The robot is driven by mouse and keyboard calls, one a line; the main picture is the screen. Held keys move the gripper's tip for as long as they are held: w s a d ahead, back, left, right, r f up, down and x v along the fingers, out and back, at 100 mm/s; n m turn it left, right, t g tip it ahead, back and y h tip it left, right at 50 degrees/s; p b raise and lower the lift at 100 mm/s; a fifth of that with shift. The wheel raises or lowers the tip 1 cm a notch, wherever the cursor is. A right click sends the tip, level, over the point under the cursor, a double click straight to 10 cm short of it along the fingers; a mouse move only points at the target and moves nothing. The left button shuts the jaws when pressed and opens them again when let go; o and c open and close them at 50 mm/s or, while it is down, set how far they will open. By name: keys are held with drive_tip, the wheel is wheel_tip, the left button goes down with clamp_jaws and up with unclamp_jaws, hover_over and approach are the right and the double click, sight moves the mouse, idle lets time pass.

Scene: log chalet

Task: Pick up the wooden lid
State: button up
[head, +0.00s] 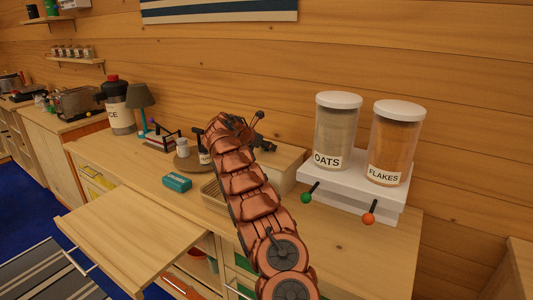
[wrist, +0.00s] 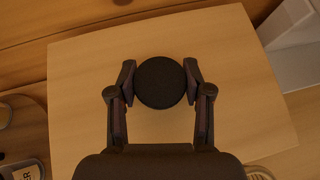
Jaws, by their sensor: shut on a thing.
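The wooden lid is a pale, roughly rectangular panel with a round black knob (wrist: 161,82) near its middle. The lid (wrist: 225,110) fills most of the wrist view. My gripper (wrist: 160,80) has one finger on each side of the knob and is shut on it. In the head view the lid (head: 287,156) shows as the top of a pale wooden box on the counter, partly behind my arm. My gripper (head: 257,138) is over its left part, and the knob is hidden there. I cannot tell whether the lid is raised off the box.
Jars of oats (head: 337,135) and flakes (head: 395,145) stand on a white base (head: 350,187) close on the right. A round board (head: 187,163) with small bottles and a teal box (head: 177,182) are on the left. A pale panel (head: 135,235) juts out in front.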

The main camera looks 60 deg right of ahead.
clamp_jaws()
drive_tip(key=shift+r, duration=0.15)
